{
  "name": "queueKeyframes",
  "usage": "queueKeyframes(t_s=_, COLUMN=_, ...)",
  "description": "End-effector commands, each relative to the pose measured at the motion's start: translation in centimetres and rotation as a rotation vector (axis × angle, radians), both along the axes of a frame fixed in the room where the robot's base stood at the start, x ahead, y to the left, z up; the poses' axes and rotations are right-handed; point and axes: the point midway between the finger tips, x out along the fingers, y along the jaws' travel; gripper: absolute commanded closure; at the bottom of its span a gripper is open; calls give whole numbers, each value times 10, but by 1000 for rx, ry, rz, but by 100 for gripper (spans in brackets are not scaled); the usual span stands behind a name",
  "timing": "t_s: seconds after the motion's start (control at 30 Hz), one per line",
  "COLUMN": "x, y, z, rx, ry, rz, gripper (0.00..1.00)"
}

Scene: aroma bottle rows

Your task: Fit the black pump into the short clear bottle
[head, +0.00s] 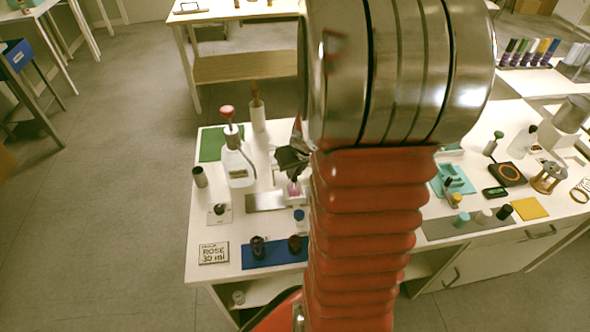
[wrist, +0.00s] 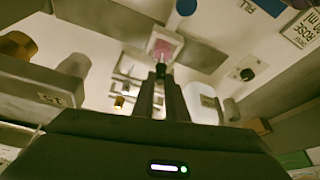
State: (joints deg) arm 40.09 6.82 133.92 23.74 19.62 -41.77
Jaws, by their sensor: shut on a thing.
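My gripper (head: 292,160) points down over the left part of the white table in the head view. In the wrist view its two fingers (wrist: 160,85) are shut on the black pump (wrist: 160,70), which shows as a small dark piece at the fingertips. The short clear bottle (wrist: 164,47) with pink contents lies just beyond the pump in the wrist view. In the head view this bottle (head: 294,189) stands below my gripper. The pump lines up close to the bottle's lower edge in the wrist view. I cannot tell whether they touch. The pump is not distinguishable in the head view.
A small grey cylinder (head: 199,177) stands near the left edge.

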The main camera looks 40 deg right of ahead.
Motion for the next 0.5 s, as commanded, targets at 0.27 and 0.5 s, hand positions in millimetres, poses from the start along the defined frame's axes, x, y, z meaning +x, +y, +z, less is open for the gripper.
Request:
queueKeyframes(t_s=0.27, x=0, y=0, z=-5, rx=2, ry=1, rz=-1, gripper=100)
queueKeyframes(t_s=0.5, x=0, y=0, z=-6, rx=0, ry=1, rz=0, gripper=100)
